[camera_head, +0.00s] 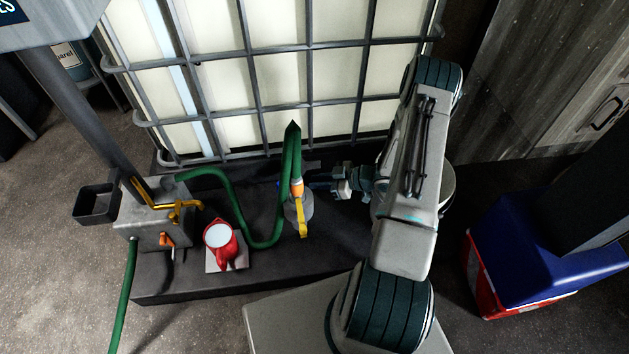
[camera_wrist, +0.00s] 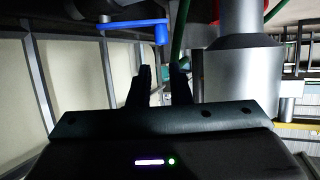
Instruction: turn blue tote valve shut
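The blue valve handle (camera_wrist: 135,24) shows in the wrist view as a lever lying nearly level near the top, with its bent end at the right. In the head view only a small blue bit shows beside the green hose, mostly hidden. My gripper (camera_wrist: 163,72) has two dark fingers with a narrow gap between them and nothing in it. The lever's right end appears just above and beyond the fingertips, apart from them. In the head view my gripper (camera_head: 318,186) points left toward the hose's lower end, in front of the caged tote (camera_head: 265,75).
A green hose (camera_head: 291,155) hangs down to an orange and yellow fitting (camera_head: 299,205). A red jug (camera_head: 221,243) stands on a small plate, near a grey box (camera_head: 150,215) with a yellow tap. A grey cylinder (camera_wrist: 238,75) stands close right of my fingers.

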